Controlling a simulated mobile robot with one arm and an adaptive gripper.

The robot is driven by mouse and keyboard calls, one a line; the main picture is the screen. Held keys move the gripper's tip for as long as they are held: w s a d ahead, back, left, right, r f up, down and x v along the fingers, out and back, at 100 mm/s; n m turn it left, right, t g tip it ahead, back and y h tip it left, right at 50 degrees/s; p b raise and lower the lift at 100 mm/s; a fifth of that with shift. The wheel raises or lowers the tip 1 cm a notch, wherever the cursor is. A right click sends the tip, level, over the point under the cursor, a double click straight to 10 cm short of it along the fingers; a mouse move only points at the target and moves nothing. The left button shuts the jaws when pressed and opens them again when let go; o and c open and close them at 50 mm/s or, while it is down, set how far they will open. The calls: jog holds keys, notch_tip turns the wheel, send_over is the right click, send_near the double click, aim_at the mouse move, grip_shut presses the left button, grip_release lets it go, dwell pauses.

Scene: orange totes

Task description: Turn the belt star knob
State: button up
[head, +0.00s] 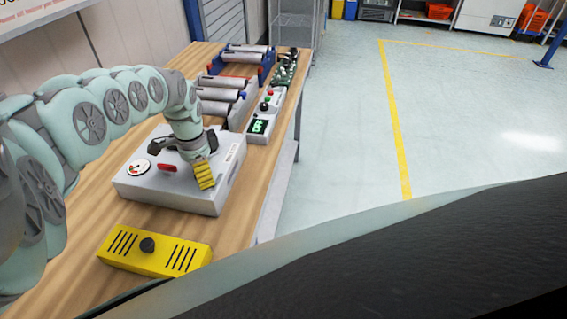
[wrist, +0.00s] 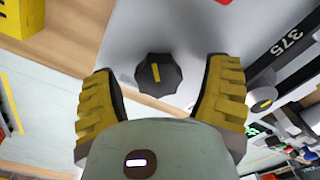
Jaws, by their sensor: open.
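A dark, lobed star knob (wrist: 157,73) with a yellow pointer stripe sits on a pale grey panel in the wrist view. My gripper (wrist: 162,72) is open, with one ridged yellow finger on each side of the knob. Gaps show between the knob and both fingers; how far the tips stand above the panel I cannot tell. In the head view my gripper (head: 203,175) points down over the right part of a light grey box (head: 180,203) on the wooden bench. The knob is hidden there behind my gripper.
The grey box also carries a round gauge (head: 137,170) and a red handle (head: 167,168). A yellow box (head: 120,252) with a black knob (head: 147,245) lies nearer. A control box with a green display (head: 258,126) and roller units (head: 215,94) stand farther back. The floor right is clear.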

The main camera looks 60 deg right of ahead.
jog(key=shift+r, duration=0.1)
notch_tip(320, 180, up, 12)
dwell(0.5)
dwell(0.5)
